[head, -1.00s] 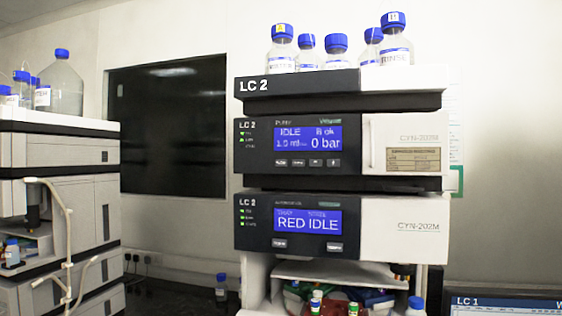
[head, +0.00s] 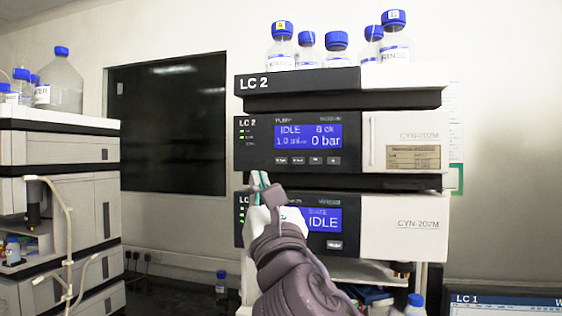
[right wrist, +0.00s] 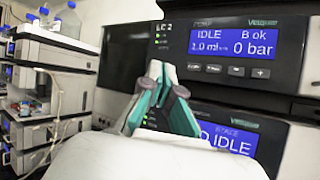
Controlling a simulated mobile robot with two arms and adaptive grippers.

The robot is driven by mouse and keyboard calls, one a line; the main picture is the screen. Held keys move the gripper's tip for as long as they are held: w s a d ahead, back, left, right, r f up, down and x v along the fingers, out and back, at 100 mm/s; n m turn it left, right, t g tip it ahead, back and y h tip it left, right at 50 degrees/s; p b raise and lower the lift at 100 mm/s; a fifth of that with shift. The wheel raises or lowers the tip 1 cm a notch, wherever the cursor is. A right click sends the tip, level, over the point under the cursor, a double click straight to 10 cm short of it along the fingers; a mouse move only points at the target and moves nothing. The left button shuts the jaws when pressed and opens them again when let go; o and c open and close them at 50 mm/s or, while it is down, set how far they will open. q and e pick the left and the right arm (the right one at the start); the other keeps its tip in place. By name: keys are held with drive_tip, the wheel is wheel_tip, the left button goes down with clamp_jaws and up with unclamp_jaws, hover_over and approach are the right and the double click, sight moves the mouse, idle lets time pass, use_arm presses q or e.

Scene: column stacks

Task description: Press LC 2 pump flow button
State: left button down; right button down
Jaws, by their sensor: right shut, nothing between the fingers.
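The LC 2 pump module (head: 350,120) is the upper unit in the head view, its blue screen (head: 308,136) reading IDLE and 0 bar. A row of small buttons lies under that screen; the leftmost (head: 281,160) has a label too small to read for sure. It also shows in the right wrist view (right wrist: 194,68). My right gripper (head: 260,180) is shut and empty, its teal-lined fingers pointing up just below and left of that button. In the right wrist view its fingertips (right wrist: 163,72) are left of the button row; contact cannot be judged. My left gripper is not in view.
The lower LC 2 module (head: 400,225), with its own screen, is partly hidden by my right arm. Several blue-capped bottles (head: 337,50) stand on top of the stack. Another instrument stack (head: 75,210) stands at left. An LC 1 monitor (head: 505,305) is at lower right.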

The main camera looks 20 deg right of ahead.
sight(278, 163)
drive_tip(key=r, duration=0.1)
drive_tip(key=s+r+n+t, duration=0.1)
drive_tip(key=r, duration=0.1)
drive_tip(key=shift+s+r, duration=0.1)
drive_tip(key=shift+r, duration=0.1)
drive_tip(key=shift+d, duration=0.15)
drive_tip(key=w+d, duration=0.1)
drive_tip(key=w, duration=0.1)
drive_tip(key=w+d, duration=0.1)
drive_tip(key=w, duration=0.1)
drive_tip(key=w+d, duration=0.2)
drive_tip(key=shift+w, duration=0.15)
drive_tip(key=shift+w+d, duration=0.4)
drive_tip(key=shift+w, duration=0.1)
idle(0.9)
drive_tip(key=shift+w, duration=0.15)
drive_tip(key=shift+w+d, duration=0.2)
